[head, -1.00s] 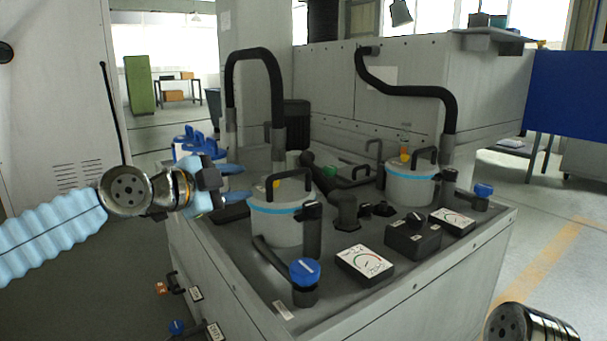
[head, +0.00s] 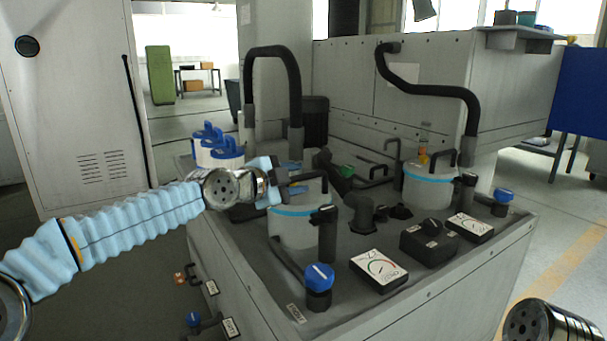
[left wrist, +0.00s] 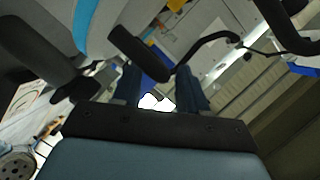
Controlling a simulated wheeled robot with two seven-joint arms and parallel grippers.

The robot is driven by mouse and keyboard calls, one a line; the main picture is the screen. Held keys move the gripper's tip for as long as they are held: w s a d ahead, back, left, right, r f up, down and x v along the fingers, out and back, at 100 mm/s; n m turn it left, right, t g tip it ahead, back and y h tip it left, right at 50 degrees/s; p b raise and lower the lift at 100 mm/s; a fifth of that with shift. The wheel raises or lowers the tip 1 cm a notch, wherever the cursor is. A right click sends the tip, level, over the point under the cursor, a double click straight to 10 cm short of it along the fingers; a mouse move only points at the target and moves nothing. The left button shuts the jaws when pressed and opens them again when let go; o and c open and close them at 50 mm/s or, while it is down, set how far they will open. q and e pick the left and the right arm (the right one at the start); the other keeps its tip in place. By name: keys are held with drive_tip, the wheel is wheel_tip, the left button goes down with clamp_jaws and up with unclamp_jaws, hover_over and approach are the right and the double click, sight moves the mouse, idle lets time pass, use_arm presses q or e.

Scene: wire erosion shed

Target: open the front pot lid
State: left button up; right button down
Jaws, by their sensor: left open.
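The front pot (head: 296,234) is a light grey cylinder with a pale blue band, set in the machine's top. Its grey lid (head: 310,194) looks closed. My left gripper (head: 294,178) is open at the left side of this lid, close to its black handle, which it partly hides in the head view. In the left wrist view the open fingers (left wrist: 160,84) point at a black handle bar (left wrist: 140,52), which crosses close in front of them. I cannot tell whether they touch it. My right gripper is out of view.
A second pot (head: 427,190) stands further back to the right. A tall black hose (head: 272,52) rises behind the front pot. A blue-capped valve (head: 319,278), gauges (head: 379,270) and a black switch box (head: 429,242) lie in front. Blue-topped canisters (head: 208,150) stand behind my left arm.

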use_arm(q)
drive_tip(key=shift+x, duration=1.55)
clamp_jaws()
